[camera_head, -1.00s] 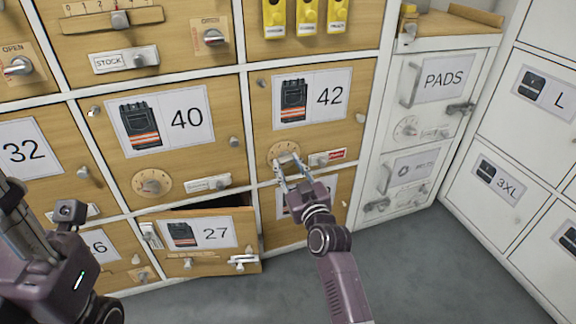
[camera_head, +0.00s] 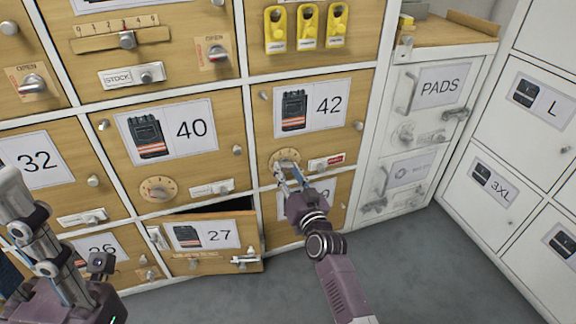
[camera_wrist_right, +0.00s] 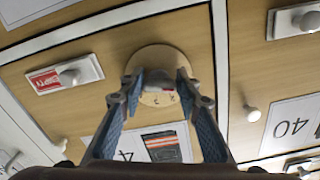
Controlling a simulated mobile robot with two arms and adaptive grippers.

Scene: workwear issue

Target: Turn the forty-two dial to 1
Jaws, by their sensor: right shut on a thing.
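The forty-two dial (camera_head: 276,157) is a round tan disc on the wooden door below the 42 card (camera_head: 312,106). My right gripper (camera_head: 287,171) reaches it from below. In the right wrist view the dial (camera_wrist_right: 162,56) fills the middle, with a few small marks on its rim. There my right gripper (camera_wrist_right: 158,84) has a fingertip on each side of the dial's pale knob and is shut on it. The fingers hide much of the knob, and I cannot read its setting. My left arm is at the lower left; its fingers are not clear.
A red-and-white label with a latch (camera_head: 327,162) is just right of the dial. The 40 door has a similar dial (camera_head: 158,189). Below, the 27 drawer (camera_head: 215,256) stands partly open. Grey floor (camera_head: 420,270) is clear at the lower right.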

